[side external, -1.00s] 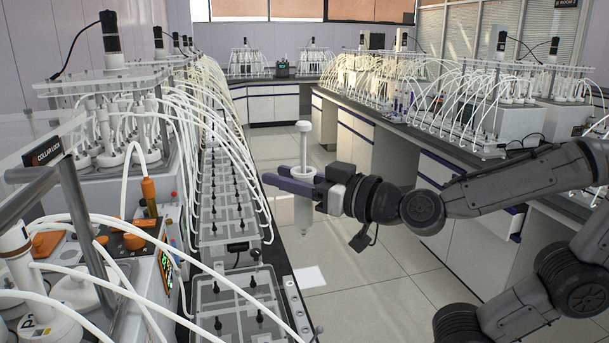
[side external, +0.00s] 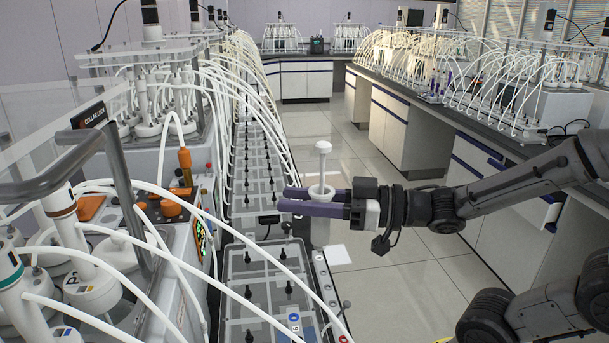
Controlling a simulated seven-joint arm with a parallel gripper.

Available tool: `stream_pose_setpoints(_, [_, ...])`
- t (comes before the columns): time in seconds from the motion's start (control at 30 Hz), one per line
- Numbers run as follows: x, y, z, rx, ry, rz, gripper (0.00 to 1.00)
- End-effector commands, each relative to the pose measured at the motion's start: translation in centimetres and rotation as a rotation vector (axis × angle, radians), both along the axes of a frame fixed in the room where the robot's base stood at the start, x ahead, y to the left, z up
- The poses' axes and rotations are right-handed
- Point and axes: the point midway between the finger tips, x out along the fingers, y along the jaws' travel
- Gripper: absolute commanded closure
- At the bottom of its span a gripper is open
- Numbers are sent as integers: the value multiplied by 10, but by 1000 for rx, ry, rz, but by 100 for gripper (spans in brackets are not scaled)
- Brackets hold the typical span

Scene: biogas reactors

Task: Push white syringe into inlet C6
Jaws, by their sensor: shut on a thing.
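The white syringe (side external: 320,229) is upright in my gripper (side external: 300,202), with its plunger top and flange above the purple fingers and its barrel below them. My gripper is shut on the barrel and comes in from the right. The syringe is at the right edge of the near bench, close to the clear-lidded boxes with black fittings (side external: 262,285). The syringe tip is hard to make out against the bench edge. I cannot tell which of the inlets is C6; no such label is readable here.
Several white tubes (side external: 215,215) arch over the near bench from the reactors to the boxes. A metal handle (side external: 100,150) and white vessels crowd the left foreground. An orange-capped bottle (side external: 185,165) stands behind them.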

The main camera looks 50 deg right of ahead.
Motion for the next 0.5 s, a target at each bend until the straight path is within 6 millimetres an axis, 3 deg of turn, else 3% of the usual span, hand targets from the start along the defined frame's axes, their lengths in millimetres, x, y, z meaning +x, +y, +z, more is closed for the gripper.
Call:
stream_pose_setpoints(0.17, [-13, 12, -33, 6, 12, 169, 100])
stream_pose_setpoints(0.3, [-34, 23, -60, 8, 8, 329, 100])
stream_pose_setpoints(0.5, [-65, 31, -85, 5, 0, 497, 100])
